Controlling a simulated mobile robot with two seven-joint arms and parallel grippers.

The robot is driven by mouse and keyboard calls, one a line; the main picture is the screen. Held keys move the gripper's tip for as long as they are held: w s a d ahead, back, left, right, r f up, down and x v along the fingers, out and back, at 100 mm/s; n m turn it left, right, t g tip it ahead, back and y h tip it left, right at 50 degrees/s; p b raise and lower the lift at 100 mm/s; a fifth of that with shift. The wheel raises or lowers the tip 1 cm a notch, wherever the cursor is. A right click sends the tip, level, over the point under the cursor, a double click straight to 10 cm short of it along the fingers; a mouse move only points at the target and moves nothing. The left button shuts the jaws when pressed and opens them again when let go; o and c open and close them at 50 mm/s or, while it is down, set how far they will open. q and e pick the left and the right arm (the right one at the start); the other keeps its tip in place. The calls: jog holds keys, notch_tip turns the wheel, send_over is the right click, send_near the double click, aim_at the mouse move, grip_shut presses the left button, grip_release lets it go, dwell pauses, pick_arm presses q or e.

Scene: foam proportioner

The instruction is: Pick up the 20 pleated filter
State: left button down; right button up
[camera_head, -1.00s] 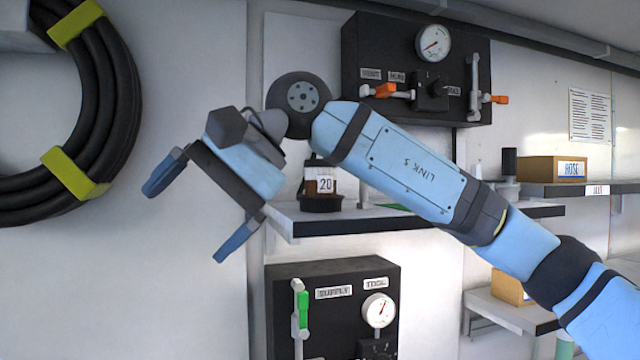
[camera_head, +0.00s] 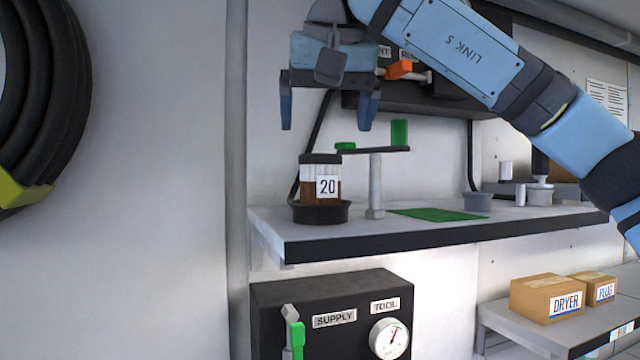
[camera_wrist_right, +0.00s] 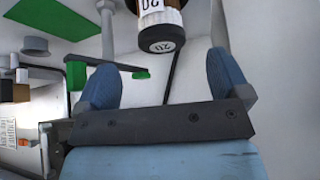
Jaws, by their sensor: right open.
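The 20 pleated filter (camera_head: 320,185) stands upright in a dark round holder (camera_head: 321,212) at the left end of the shelf. It has a dark cap, a pale and brown body and a white label reading 20. My right gripper (camera_head: 328,125) is open and empty, its fingers pointing down above the filter and apart from it. In the right wrist view the filter's cap, marked 20, (camera_wrist_right: 162,38) shows beyond the open fingers (camera_wrist_right: 172,80). My left gripper is not in view.
The shelf (camera_head: 450,228) bears a grey post with a green-tipped crossbar (camera_head: 375,160) close right of the filter, and a green mat (camera_head: 437,214). A black SUPPLY and TOOL panel (camera_head: 335,300) is below. DRYER (camera_head: 548,298) and PLUG boxes stand lower right.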

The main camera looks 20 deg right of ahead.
aim_at(320, 162)
jog(key=shift+w+d+f, duration=0.25)
jog(key=shift+w+f, duration=0.75)
jog(key=shift+w, duration=0.1)
jog(key=shift+f, duration=0.1)
jog(key=shift+s+a, duration=0.1)
jog(key=shift+s, duration=0.05)
jog(key=shift+f+p, duration=0.25)
jog(key=shift+p, duration=0.15)
jog(key=x, duration=0.4)
jog(key=shift+w+f+p, duration=0.1)
jog(key=shift+w+p, duration=0.3)
jog(key=shift+w, duration=0.15)
jog(key=shift+s, duration=0.25)
jog(key=shift+c, duration=0.5)
jog(key=c, duration=0.4)
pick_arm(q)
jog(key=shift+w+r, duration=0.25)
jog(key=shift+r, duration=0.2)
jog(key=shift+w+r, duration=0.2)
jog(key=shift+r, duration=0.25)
pick_arm(e)
jog(key=c, duration=0.5)
